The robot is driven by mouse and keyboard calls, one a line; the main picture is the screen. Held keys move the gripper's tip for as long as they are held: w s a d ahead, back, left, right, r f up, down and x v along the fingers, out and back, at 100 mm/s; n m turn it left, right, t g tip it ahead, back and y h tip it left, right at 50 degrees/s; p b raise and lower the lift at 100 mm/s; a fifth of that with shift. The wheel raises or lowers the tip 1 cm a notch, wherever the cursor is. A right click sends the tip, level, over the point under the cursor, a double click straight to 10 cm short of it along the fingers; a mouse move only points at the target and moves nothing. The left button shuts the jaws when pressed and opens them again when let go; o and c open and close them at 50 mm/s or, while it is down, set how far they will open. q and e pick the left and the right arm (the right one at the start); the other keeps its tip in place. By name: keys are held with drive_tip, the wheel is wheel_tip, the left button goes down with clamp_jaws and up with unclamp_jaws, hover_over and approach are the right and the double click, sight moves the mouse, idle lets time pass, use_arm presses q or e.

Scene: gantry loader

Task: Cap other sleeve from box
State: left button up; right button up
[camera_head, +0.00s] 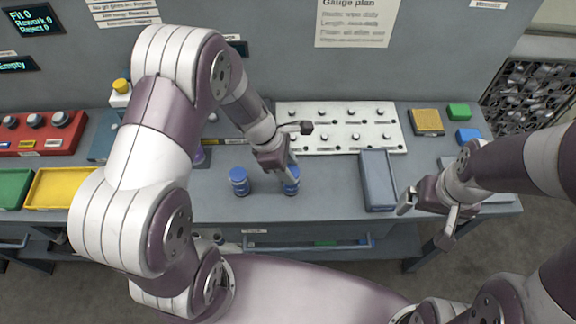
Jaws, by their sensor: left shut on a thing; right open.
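The left blue sleeve (239,182) stands upright and free. The right blue sleeve (292,187) is at the fingers of my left gripper (289,172), which is shut on it and partly hides it. My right gripper (428,219) is open and empty, to the right of the box near the bench's front edge.
A white plate with several round pegs (340,140) lies behind the sleeves. A red rack (38,145), a yellow tray (58,188) and a green tray (12,188) are at left.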

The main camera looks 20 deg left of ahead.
use_arm(q)
drive_tip(key=shift+s+f, duration=0.2)
drive_tip(key=shift+f, duration=0.1)
drive_tip(key=o, duration=1.1)
drive_tip(key=shift+w, duration=0.2)
drive_tip(key=v, duration=1.2)
drive_tip(key=shift+a+r, duration=0.15)
drive_tip(key=shift+r, duration=0.15)
drive_tip(key=shift+w, duration=0.1)
drive_tip(key=s+a+m+y, duration=0.2)
drive_tip(key=s+m, duration=0.6)
drive_tip(key=m, duration=1.2)
drive_tip(key=shift+f+t+y, duration=0.2)
drive_tip(key=shift+t+y, duration=0.2)
drive_tip(key=shift+y, duration=0.8)
